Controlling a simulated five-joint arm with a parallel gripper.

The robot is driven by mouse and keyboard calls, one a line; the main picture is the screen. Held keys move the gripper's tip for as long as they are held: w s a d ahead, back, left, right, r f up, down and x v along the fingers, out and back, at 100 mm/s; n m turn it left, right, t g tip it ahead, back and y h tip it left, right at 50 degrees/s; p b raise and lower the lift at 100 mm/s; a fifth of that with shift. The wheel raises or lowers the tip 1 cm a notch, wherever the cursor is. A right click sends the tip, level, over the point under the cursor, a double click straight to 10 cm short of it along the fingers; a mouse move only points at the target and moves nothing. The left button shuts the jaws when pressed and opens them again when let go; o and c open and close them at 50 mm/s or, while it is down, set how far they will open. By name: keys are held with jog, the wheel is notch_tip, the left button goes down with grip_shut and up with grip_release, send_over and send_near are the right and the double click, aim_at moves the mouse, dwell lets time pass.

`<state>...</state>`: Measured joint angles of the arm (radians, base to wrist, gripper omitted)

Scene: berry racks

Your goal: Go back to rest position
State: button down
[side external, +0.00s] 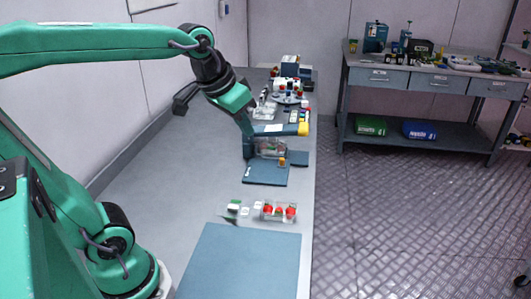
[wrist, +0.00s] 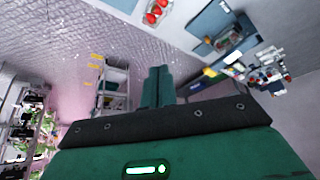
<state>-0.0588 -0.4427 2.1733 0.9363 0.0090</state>
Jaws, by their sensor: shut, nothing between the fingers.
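My gripper (side external: 249,150) is above the grey bench in the side view, close in the picture to a blue mat (side external: 266,174). In the wrist view its two teal fingers (wrist: 159,86) are pressed together with nothing between them. A clear rack with red berries (side external: 278,211) stands on the bench nearer the camera, apart from my gripper. The berries also show at the top of the wrist view (wrist: 157,12). I cannot tell the gap between gripper and mat.
A large blue mat (side external: 242,262) lies at the near end of the bench. Small white and green pieces (side external: 240,207) lie left of the berry rack. Several items crowd the far end. A workbench with drawers (side external: 430,84) stands across the floor. The bench's left middle is bare.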

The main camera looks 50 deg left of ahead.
jog(key=s+d+f, duration=0.1)
jog(key=s+f, duration=0.4)
jog(key=s, duration=0.3)
jog(key=shift+s+d+f+m, duration=0.3)
jog(key=shift+s+d+f, duration=0.05)
jog(key=shift+s+d, duration=0.05)
